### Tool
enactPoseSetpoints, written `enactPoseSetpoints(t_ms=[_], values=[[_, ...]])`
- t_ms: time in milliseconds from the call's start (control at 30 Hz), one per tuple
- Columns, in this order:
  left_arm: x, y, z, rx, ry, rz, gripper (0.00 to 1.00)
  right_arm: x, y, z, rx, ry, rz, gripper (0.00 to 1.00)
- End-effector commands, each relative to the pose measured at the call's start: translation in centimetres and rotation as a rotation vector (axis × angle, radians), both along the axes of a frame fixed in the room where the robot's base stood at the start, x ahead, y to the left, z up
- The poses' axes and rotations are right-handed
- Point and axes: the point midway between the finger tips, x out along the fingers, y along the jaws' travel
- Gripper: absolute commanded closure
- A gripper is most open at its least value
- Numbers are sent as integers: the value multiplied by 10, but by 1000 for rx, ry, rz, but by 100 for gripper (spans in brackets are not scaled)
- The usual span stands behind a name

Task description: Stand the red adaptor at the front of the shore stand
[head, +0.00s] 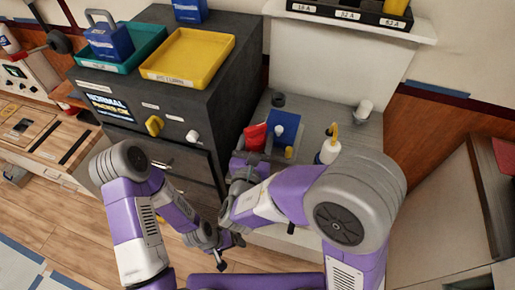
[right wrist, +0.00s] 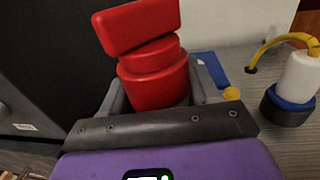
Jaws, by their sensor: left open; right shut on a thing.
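The red adaptor (head: 256,136) is in the jaws of my right gripper (head: 249,158), over the grey bench. In the right wrist view the red adaptor (right wrist: 153,70) has a round stepped body and a tilted block on top, between the fingers. A blue plate (head: 288,122), perhaps part of the shore stand, is right beside the adaptor; a yellow knob (head: 289,152) is at its near edge. The adaptor's lower end is hidden by my gripper, so contact below cannot be told. My left gripper (head: 230,254) is open and empty, low over the floor in front of the drawers.
A white plug with a yellow cable (head: 328,151) stands right of the blue plate; a white cup (head: 364,108) is behind it. A dark cabinet (head: 208,92) rises close on the left, bearing a yellow tray (head: 222,66) and a green tray (head: 145,52). Bare bench lies toward the back right.

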Motion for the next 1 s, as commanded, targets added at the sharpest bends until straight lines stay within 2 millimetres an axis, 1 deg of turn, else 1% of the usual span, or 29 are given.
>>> enactPoseSetpoints(t_ms=[33, 100, 167, 400, 567, 600, 733, 1000], values=[[0, 0, -5, 0, 0, 0, 10, 0, 0, -10, -4, 1, 0, 88], [0, 0, -10, 0, 0, 0, 10, 0, 0, -21, -3, 2, 0, 88], [0, 0, -13, 0, 0, 0, 10, 0, 0, -28, -3, 2, 0, 88], [0, 0, -11, 0, 0, 0, 10, 0, 0, -27, 1, -2, -1, 88], [0, 0, -16, 0, -1, 0, 10, 0, 0, -32, 1, -1, -1, 88], [0, 0, -15, 0, -1, 0, 10, 0, 0, -32, -1, 1, -1, 35], [0, 0, -15, 0, -1, 0, 10, 0, 0, -32, -1, 2, -1, 15], [0, 0, -14, 0, -1, 0, 10, 0, 0, -32, -1, 2, -1, 14]])
